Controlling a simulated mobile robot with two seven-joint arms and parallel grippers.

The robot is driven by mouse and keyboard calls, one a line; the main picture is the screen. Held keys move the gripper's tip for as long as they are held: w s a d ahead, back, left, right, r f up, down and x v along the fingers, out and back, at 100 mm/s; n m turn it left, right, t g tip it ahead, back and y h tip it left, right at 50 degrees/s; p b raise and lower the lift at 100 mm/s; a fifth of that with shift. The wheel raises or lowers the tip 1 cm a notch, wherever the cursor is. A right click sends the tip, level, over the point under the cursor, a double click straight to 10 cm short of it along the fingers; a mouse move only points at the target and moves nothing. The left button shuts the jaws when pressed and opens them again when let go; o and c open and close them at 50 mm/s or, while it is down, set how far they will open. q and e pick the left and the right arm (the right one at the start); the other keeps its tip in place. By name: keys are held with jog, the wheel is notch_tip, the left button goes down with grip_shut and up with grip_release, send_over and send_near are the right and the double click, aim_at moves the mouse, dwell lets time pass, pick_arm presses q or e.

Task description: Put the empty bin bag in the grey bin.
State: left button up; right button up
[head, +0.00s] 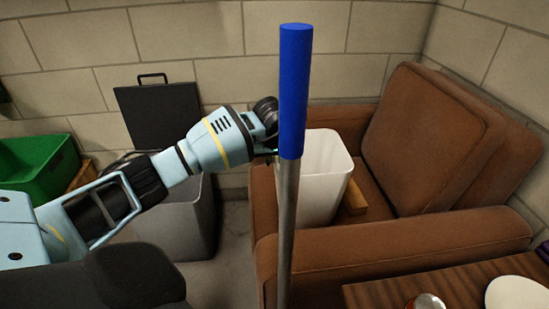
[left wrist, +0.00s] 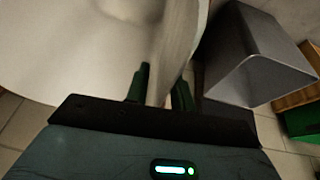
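The empty bin bag (head: 326,180) is white, stiff-looking and open at the top. It shows upright in front of the brown armchair's seat; I cannot tell if it touches the seat. My left gripper (head: 270,150) is at its left rim, partly hidden behind a pole. In the left wrist view the gripper's fingers (left wrist: 160,90) are closed on the wall of the white bag (left wrist: 70,50). The grey bin (head: 183,222) stands on the floor left of the armchair, its dark lid (head: 160,113) raised, partly behind my left arm. It also shows in the left wrist view (left wrist: 250,80). My right gripper is out of view.
A pole with a blue grip (head: 294,95) stands upright in front of the armchair (head: 400,240). A green crate (head: 38,168) is at the far left. A wooden table (head: 420,290) with a white plate (head: 515,293) and a can (head: 426,302) is front right. A wall closes the back.

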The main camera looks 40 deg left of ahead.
pick_arm(q)
jog(key=shift+r, duration=0.25)
jog(key=p+v, duration=0.3)
jog(key=v, duration=0.9)
jog(key=shift+o, duration=0.5)
jog(key=shift+r, duration=0.1)
